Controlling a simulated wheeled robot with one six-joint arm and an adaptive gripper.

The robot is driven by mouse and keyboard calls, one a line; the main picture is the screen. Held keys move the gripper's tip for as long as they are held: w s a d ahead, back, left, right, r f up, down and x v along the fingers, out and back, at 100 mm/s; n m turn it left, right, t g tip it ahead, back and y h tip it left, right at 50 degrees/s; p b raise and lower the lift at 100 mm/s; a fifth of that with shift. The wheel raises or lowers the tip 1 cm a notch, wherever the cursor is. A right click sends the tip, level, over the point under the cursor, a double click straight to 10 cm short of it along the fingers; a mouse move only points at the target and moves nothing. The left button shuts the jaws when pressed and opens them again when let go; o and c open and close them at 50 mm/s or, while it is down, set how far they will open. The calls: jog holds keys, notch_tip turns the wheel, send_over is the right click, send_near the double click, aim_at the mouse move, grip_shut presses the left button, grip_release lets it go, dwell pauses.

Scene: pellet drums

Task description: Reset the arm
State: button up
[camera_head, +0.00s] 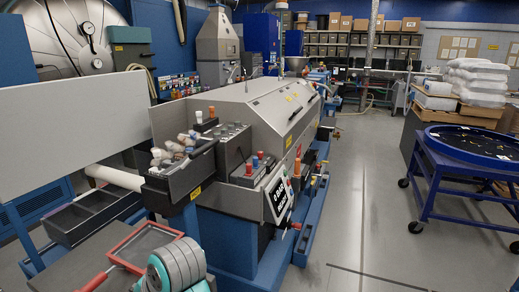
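No held object shows.
A long grey machine (262,112) on a blue base fills the middle, with a bin of bottles (172,160) at its near end. A red-rimmed tray (143,246) and a ribbed grey object (175,268) are at the bottom left. A blue wheeled cart (455,172) stands right. The grey floor (375,225) between is clear.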

jog(key=s+d+f+t, duration=0.1)
jog(key=d+f+t, duration=0.2)
jog(key=d+f, duration=1.2)
jog(key=s+d+f+t+h, duration=0.2)
jog(key=s+d+f+t, duration=0.1)
jog(key=s+d+f, duration=0.7)
jog(key=s+d+r+n+t+h, duration=0.2)
jog(key=s+d+t, duration=0.1)
jog(key=s+d, duration=1)
jog(key=s+d+r+n+t+h, duration=0.2)
jog(key=s+d+r, duration=0.3)
jog(key=s+r, duration=0.6)
jog(key=shift+s+t, duration=0.4)
jog(key=shift+s, duration=0.8)
jog(key=shift+c, duration=0.2)
